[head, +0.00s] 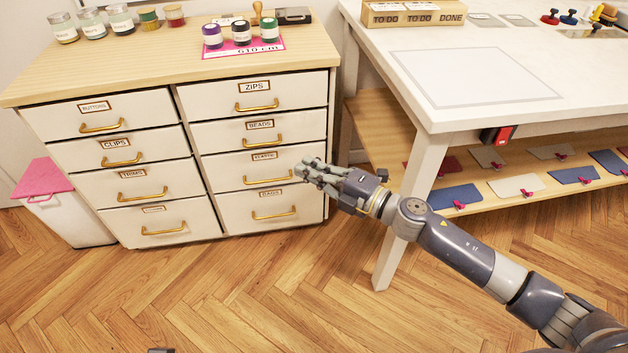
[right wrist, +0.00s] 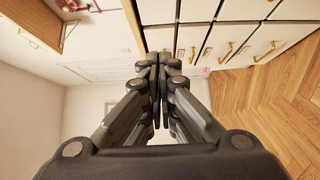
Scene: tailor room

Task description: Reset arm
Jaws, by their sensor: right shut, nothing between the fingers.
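My right gripper (head: 318,172) reaches in from the lower right in the head view, in front of the right column of the drawer cabinet (head: 198,160). Its fingers also show in the right wrist view (right wrist: 158,62), pressed together with nothing between them. In the head view the gripper overlaps the elastic drawer (head: 238,172) near its handle, but I cannot tell whether it touches it. My left gripper does not show clearly; only a small dark piece is at the bottom edge.
The white table (head: 500,100) stands right of the cabinet, its leg (head: 408,200) behind my right forearm. A low shelf (head: 520,195) beneath holds blue and beige pieces. A white bin with a pink lid (head: 42,180) stands at far left. The wooden floor (head: 230,290) in front is clear.

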